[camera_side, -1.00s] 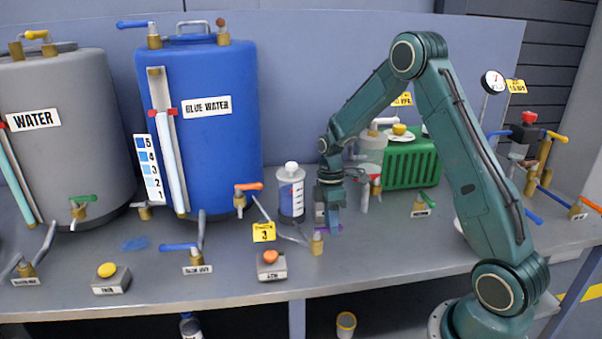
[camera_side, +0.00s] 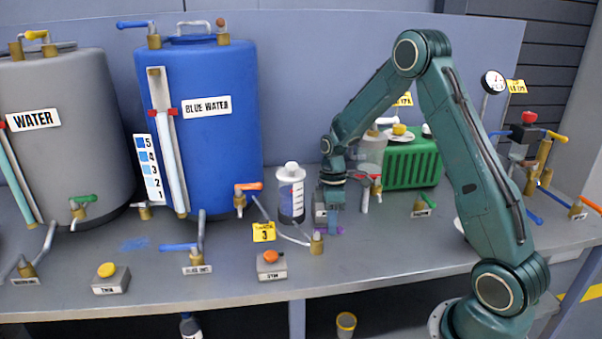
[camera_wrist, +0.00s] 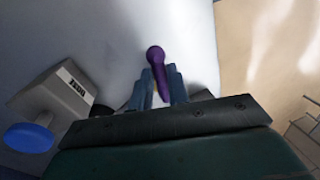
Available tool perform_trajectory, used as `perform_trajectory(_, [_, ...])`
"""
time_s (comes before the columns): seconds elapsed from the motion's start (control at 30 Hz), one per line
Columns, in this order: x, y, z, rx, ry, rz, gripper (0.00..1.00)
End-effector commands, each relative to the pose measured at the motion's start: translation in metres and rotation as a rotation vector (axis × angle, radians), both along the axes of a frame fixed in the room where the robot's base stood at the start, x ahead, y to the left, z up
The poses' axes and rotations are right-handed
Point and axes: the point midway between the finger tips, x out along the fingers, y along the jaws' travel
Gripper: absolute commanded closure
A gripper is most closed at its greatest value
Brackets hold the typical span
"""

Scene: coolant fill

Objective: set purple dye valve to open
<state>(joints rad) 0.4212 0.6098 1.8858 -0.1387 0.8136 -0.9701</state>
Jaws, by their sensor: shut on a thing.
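The purple dye valve has a small brass body (camera_side: 317,245) on the bench, right of the white bottle, with a thin pipe running toward the blue tank. Its purple handle (camera_wrist: 157,60) lies between my two fingers in the wrist view, its round end just past the fingertips. My gripper (camera_wrist: 161,74) points down and is shut on this handle. In the side view my gripper (camera_side: 328,222) is low over the bench at the valve, and only a bit of purple shows beside the fingers. The handle's pivot is mostly hidden there.
A clear bottle with a white cap (camera_side: 291,193) stands close left of my gripper. An orange button box (camera_side: 271,264) sits in front to the left. A red-handled tap (camera_side: 376,184) and green box (camera_side: 412,162) are to the right. Bare bench lies right of the valve.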

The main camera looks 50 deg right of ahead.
Motion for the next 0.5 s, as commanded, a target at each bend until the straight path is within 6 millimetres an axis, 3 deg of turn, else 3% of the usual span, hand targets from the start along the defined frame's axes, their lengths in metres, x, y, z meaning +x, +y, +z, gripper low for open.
perform_trajectory(0.5, [-0.009,0.014,0.001,0.000,0.000,-0.450,1.00])
